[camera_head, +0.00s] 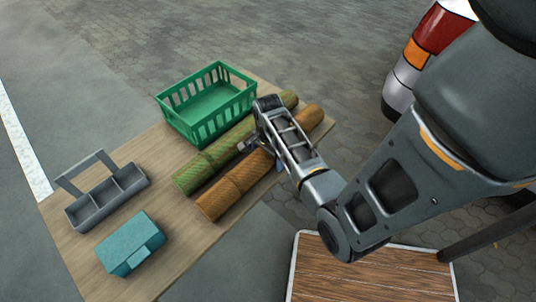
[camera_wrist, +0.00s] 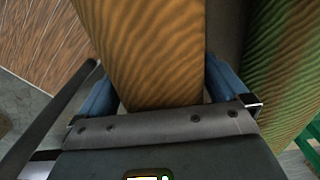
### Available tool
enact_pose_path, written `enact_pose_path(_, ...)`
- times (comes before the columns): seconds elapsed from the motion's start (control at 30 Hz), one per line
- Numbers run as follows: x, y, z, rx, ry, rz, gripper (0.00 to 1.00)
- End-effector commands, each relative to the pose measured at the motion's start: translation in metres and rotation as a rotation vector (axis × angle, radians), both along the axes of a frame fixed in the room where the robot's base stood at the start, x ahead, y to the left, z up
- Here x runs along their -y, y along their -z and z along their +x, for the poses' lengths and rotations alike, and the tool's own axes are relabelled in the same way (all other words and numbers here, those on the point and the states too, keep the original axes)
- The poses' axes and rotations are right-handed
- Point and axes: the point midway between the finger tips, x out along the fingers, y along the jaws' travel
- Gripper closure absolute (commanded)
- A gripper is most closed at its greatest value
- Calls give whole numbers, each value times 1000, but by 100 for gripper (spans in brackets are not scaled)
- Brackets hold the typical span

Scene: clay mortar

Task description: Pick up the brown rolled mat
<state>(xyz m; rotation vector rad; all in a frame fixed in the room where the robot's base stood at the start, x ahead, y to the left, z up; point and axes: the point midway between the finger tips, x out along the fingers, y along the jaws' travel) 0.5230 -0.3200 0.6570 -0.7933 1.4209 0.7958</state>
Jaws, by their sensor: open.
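The brown rolled mat (camera_head: 232,190) lies on the wooden board, beside a green rolled mat (camera_head: 202,170). In the head view my gripper (camera_head: 263,148) is over the brown mat's middle and hides part of it. In the wrist view the brown mat (camera_wrist: 150,45) runs between the two blue fingers of my gripper (camera_wrist: 160,75), one on each side. The fingers are open. I cannot tell whether either finger touches the mat. The green mat (camera_wrist: 285,60) is to the right of the right finger.
A green basket (camera_head: 208,104) stands behind the mats. A grey divided caddy (camera_head: 108,196) and a teal box (camera_head: 131,244) are at the board's left. A brown slatted surface (camera_head: 370,272) is at the front right. The board (camera_head: 180,235) is bare in front of the mats.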

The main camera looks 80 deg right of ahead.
Motion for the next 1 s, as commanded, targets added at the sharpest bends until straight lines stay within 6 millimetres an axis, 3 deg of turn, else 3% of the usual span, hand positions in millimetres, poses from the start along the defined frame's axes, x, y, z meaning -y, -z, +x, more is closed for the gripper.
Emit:
enact_pose_path(0.27,0,2,0,0,-1,-1,2)
enact_pose_path(0.9,0,2,0,1,-1,-1,63)
enact_pose_path(1.0,1,1,1,1,-1,-2,65)
